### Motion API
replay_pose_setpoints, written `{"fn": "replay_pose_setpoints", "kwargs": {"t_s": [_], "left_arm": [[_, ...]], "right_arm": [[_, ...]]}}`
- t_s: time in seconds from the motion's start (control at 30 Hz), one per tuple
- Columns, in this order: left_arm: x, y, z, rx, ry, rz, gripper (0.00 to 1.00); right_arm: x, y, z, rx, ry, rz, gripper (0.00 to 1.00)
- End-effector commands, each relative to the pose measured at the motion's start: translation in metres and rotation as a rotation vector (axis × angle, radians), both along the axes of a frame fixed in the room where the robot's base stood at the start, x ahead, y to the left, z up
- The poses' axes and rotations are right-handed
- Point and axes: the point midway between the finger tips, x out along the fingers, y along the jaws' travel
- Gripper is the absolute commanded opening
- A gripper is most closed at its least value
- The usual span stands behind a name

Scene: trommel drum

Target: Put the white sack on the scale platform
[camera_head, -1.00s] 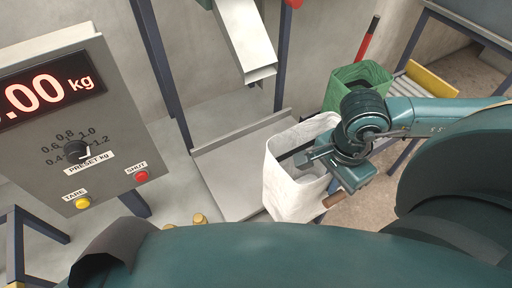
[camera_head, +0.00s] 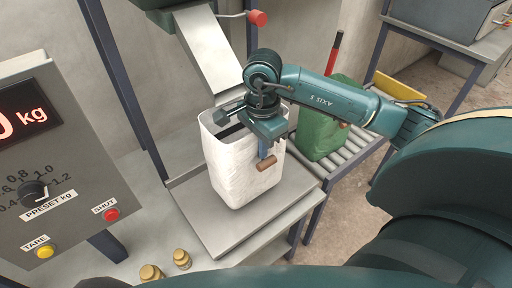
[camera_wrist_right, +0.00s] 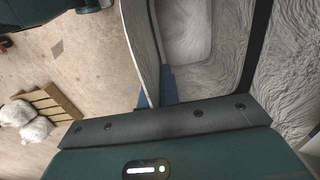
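The white sack (camera_head: 236,175), open at the top, is upright over the scale platform (camera_head: 292,192) in the head view. I cannot tell whether its base touches the platform. My right gripper (camera_head: 235,114) is at the sack's top opening, shut on its rim. In the right wrist view the sack's pale, creased wall (camera_wrist_right: 285,70) fills the right side. My left gripper is not in view.
A metal chute (camera_head: 212,50) slopes down just behind the sack. The control box (camera_head: 60,165) with display and buttons stands at left. Brass weights (camera_head: 182,259) lie in front of the platform. A green sack (camera_head: 318,135) stands on rollers (camera_head: 352,155) at right.

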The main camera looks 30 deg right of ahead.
Motion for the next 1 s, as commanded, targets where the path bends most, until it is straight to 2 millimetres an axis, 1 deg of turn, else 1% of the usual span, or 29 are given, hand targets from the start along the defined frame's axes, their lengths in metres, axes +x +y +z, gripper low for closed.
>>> {"fn": "replay_pose_setpoints", "kwargs": {"t_s": [0.03, 0.1, 0.2, 0.27, 0.4, 0.5, 0.73, 0.87, 0.9, 1.0], "left_arm": [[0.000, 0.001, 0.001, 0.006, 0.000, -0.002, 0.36], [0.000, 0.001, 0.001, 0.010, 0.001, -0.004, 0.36], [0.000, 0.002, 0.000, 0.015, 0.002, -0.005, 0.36], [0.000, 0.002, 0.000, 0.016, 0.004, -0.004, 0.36], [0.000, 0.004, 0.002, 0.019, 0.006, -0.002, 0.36], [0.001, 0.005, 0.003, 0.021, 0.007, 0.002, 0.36], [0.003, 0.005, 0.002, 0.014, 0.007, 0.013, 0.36], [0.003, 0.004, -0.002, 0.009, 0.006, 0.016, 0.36], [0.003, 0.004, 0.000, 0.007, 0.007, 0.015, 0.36], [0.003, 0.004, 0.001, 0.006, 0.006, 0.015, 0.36]], "right_arm": [[0.008, 0.001, 0.002, 0.001, -0.001, -0.002, 0.00], [0.015, 0.001, 0.001, 0.001, -0.001, 0.000, 0.00], [0.020, 0.001, -0.001, -0.001, 0.001, 0.000, 0.00], [0.020, 0.002, -0.005, -0.001, 0.002, 0.000, 0.00], [0.018, 0.001, -0.024, 0.000, 0.006, 0.000, 0.00], [0.019, 0.001, -0.035, 0.000, 0.002, 0.000, 0.00], [0.019, 0.001, -0.036, -0.001, -0.001, 0.000, 0.00], [0.019, 0.001, -0.041, -0.002, -0.001, 0.000, 0.00], [0.019, 0.001, -0.039, -0.002, 0.000, 0.000, 0.07], [0.019, 0.001, -0.039, -0.002, 0.001, 0.000, 0.15]]}}
